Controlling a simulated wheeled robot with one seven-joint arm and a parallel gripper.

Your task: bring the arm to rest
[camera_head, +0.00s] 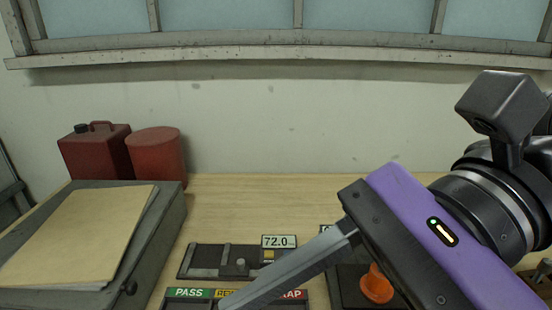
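My gripper (240,295) reaches in from the right, with a purple and black body and grey fingers pointing down and left. The fingers show as one long grey bar that runs to the bottom edge, over the sorting labels. I cannot tell from this side whether they are apart or together, and I see nothing held in them. An orange knob (376,285) stands on a dark plate (347,287), close below the gripper body. The body hides part of the plate.
A wooden bench (225,205) carries a grey box with a tan folder (80,235) at left. A red can (95,150) and red cylinder (156,155) stand behind. A gauge fixture (215,262) reads 72.0 (278,241). The bench's back middle is clear.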

